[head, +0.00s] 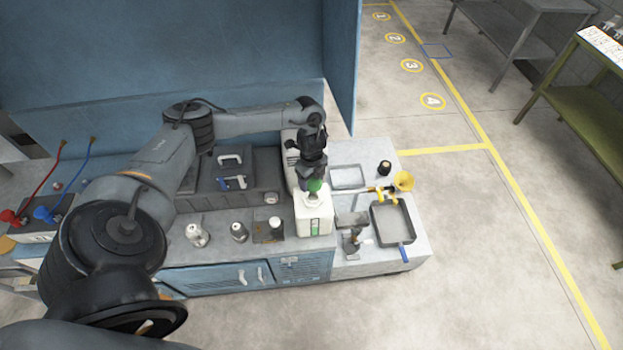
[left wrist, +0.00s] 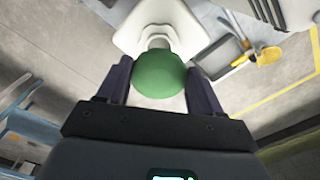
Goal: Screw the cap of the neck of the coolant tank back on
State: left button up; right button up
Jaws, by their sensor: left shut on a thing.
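The coolant tank (head: 313,222) is a white container with a green marking on its front, standing upright at the right end of the blue bench. My left gripper (head: 314,181) points down over its neck and is shut on the green cap (head: 315,187). In the left wrist view the round green cap (left wrist: 159,76) sits between the two dark fingers (left wrist: 158,88), in line with the white neck (left wrist: 158,42) of the tank. The cap hides the neck's top, so I cannot tell whether they touch. My right gripper is not in view.
Right of the tank, a grey worktop carries a square tray (head: 393,228), a yellow funnel (head: 403,181), a black cup (head: 384,168) and a shallow tray (head: 348,177). Several small metal containers, including one (head: 239,232), stand left of the tank. A blue wall rises behind.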

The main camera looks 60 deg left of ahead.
pick_arm(q)
jog(key=shift+r, duration=0.1)
jog(key=shift+f+b, duration=1.4)
jog(key=shift+f, duration=1.55)
jog(key=shift+p, duration=0.4)
jog(key=shift+f+b, duration=0.3)
jog(key=shift+f, duration=0.3)
dwell(0.4)
jog(key=m+b, duration=0.1)
jog(key=m, duration=0.2)
jog(key=shift+w+f+b, duration=0.15)
jog(key=shift+b, duration=0.25)
jog(key=shift+m+b, duration=0.35)
jog(key=shift+m, duration=0.75)
